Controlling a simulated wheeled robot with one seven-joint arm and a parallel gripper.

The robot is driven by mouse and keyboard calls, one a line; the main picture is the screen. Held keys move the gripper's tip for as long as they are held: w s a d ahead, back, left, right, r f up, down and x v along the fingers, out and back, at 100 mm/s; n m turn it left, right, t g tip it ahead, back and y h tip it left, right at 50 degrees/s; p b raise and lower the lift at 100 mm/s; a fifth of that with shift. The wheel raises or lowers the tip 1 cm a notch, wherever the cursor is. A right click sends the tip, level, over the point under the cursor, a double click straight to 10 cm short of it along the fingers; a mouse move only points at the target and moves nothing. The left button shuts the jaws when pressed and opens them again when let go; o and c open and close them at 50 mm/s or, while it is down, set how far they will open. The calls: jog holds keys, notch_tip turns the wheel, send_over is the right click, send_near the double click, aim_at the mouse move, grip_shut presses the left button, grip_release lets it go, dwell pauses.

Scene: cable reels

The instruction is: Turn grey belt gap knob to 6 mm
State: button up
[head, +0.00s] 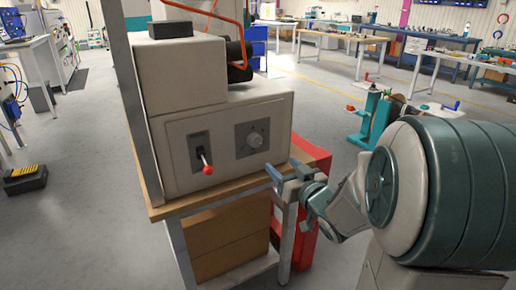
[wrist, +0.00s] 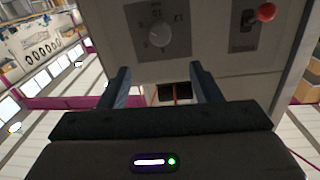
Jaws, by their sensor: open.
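The grey belt gap knob (head: 254,140) sits on a dark square dial plate on the front of a beige machine (head: 222,125). In the wrist view the knob (wrist: 160,36) is at the top centre, upside down, with numbers around it; its exact setting is too small to read. My gripper (head: 283,172) is open and empty, to the lower right of the knob and apart from it. In the wrist view its two fingers (wrist: 158,82) point toward the panel, with the knob beyond and between them.
A red-tipped lever (head: 207,168) stands on the panel left of the knob. The machine rests on a wood-topped bench (head: 220,199) with cardboard boxes (head: 229,241) below. A red object (head: 308,222) stands right of the bench. Open floor lies to the left.

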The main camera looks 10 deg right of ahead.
aim_at(257, 142)
jog(key=x, duration=1.3)
jog(key=shift+w, duration=0.25)
jog(key=c, duration=1)
jog(key=shift+a, duration=0.25)
jog(key=shift+d, duration=0.15)
jog(key=shift+f+b, duration=0.1)
jog(key=shift+b, duration=0.25)
